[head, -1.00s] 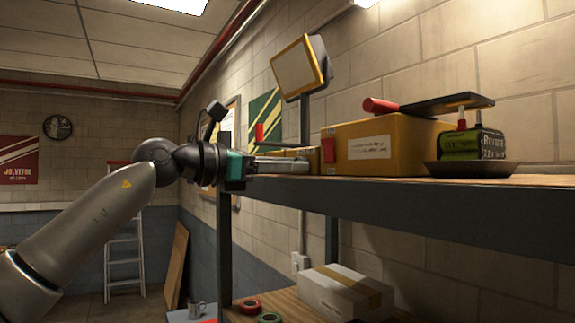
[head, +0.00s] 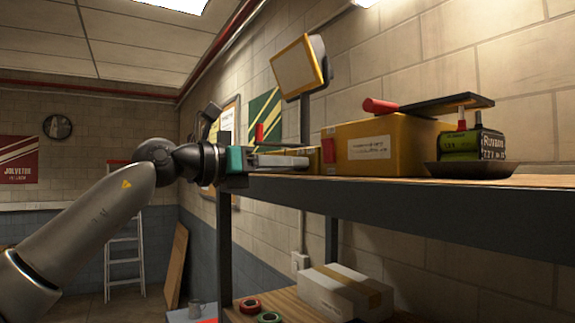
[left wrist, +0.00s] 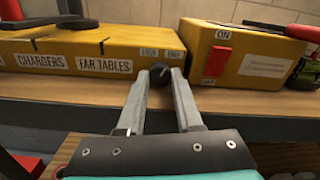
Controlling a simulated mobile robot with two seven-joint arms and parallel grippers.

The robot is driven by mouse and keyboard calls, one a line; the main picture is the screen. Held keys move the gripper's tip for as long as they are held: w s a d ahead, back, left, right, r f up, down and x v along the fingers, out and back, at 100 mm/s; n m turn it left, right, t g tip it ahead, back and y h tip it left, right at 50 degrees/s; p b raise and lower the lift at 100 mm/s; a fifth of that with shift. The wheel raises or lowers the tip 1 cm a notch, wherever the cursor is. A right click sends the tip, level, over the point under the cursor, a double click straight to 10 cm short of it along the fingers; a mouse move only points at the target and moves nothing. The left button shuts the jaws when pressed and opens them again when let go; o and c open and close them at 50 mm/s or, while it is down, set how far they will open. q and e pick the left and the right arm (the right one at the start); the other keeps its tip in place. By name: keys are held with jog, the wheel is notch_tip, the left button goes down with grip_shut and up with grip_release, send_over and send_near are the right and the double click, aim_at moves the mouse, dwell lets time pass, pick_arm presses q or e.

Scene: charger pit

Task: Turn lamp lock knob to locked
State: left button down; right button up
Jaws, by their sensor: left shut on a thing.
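A small black knob (left wrist: 160,73) sits on the front of a long yellow box (left wrist: 95,78) labelled "CHARGERS" and "FAR TABLES", under two small labels that are hard to read. My left gripper (left wrist: 159,86) is shut on the knob, one finger on each side. In the head view my left gripper (head: 306,158) reaches along the shelf to the box end, and its fingers hide the knob there. The lamp (head: 299,67), a yellow-framed square panel, stands on a post behind. The knob's pointing direction cannot be told. My right gripper is out of view.
Another yellow box (head: 350,152) with a red switch marked "ON" stands right of the knob. A dark tray (head: 470,170) with a green-and-black block is further right. The shelf edge (head: 400,200) runs below my gripper. A carton (head: 345,292) lies on the lower shelf.

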pick_arm(q)
jog(key=c, duration=0.6)
grip_release()
jog(key=shift+a, duration=0.15)
jog(key=shift+s+a+b, duration=0.3)
jog(key=b+v, duration=0.4)
jog(key=v, duration=1)
jog(key=shift+s+a+b, duration=0.1)
jog(key=shift+b, duration=0.2)
